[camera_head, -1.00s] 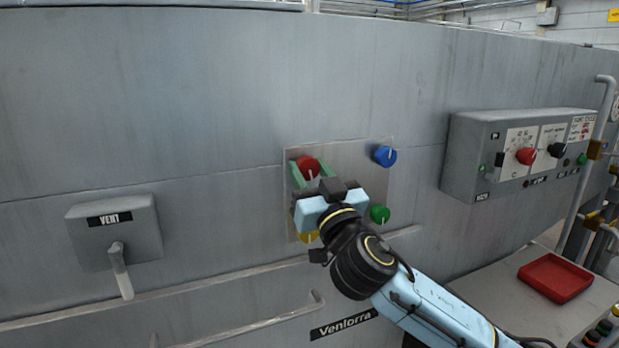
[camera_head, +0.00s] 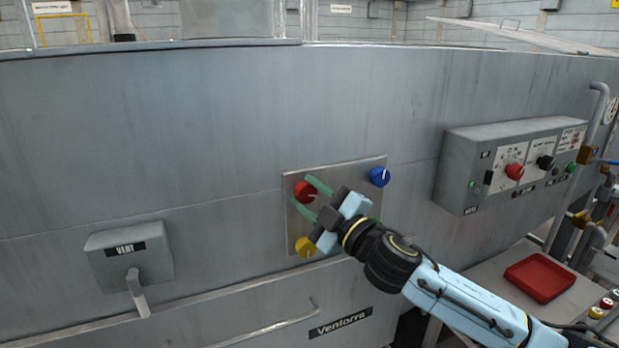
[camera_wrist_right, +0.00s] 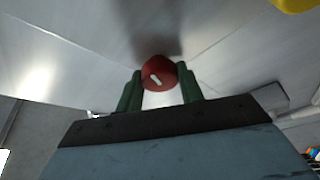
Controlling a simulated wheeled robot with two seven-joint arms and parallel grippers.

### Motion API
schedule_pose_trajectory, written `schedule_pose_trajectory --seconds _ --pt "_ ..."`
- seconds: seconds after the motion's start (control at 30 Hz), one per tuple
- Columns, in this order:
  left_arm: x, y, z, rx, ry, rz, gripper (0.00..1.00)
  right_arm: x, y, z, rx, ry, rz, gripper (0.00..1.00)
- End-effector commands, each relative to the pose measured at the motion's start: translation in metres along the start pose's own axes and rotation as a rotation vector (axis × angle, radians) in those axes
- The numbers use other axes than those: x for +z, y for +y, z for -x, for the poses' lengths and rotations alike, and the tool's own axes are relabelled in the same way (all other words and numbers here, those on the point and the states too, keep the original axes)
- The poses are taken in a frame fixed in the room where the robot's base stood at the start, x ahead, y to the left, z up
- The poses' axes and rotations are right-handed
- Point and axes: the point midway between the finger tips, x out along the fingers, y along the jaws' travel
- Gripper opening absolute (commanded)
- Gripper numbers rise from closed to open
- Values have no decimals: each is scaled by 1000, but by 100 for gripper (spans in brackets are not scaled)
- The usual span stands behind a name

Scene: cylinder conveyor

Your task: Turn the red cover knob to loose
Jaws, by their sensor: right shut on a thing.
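The red knob (camera_head: 303,191) sits at the upper left of a square metal plate (camera_head: 345,176) on the grey machine wall. Its white mark points toward the lower right in the head view. My right gripper (camera_head: 305,190) has its green fingers on either side of the knob and is shut on it, tilted, with its body to the lower right. The right wrist view also shows the red knob (camera_wrist_right: 154,73) between the two green fingers, white mark visible. My left gripper is not in view.
A blue knob (camera_head: 379,177) is at the plate's upper right and a yellow knob (camera_head: 305,246) at its lower left. My gripper hides the plate's lower right. A VENT box with a lever (camera_head: 130,255) is left; a control box (camera_head: 470,170) and red tray (camera_head: 540,277) are right.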

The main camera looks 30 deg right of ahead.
Motion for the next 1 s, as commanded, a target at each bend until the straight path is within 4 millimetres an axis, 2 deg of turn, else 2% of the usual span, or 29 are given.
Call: schedule_pose_trajectory --seconds 0.03,0.6,0.8,1.0 --pt "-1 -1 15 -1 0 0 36 -2 5 -1 -22 -3 44 14" --pt "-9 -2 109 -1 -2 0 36 -4 8 -2 -228 -1 545 14" --pt "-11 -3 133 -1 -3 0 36 -4 8 -2 -299 1 721 14" --pt "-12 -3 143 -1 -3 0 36 -3 6 -2 -370 1 897 14"
